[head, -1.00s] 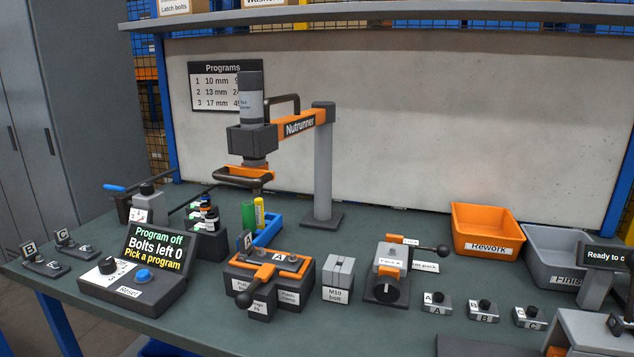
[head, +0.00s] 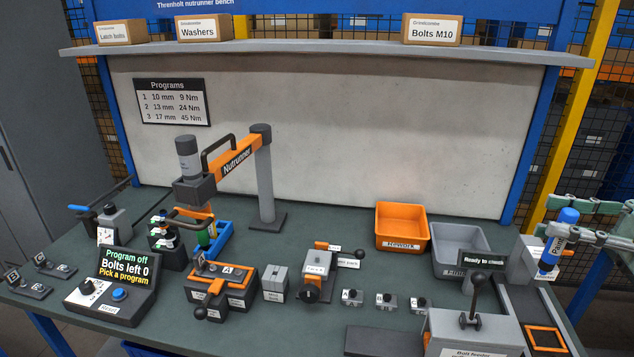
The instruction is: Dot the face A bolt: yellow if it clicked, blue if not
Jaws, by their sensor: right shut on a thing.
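A blue and white paint marker (head: 549,257) is upright, slightly tilted, at the right edge of the bench. My right gripper (head: 560,229) is shut on it and holds it near the grey feeder area. The orange and dark clamp fixture (head: 222,286) stands front left of centre, with an "A" tag on top; its bolt is too small to make out. A grey block with an orange bar and a small white label (head: 318,265) stands right of it. My left gripper is out of view.
The program panel (head: 118,290) reads "Program off, Bolts left 0, Pick a program". An orange rework bin (head: 402,228) and grey finish bin (head: 459,249) stand at the back right. A sign (head: 483,260) reads "Ready to check".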

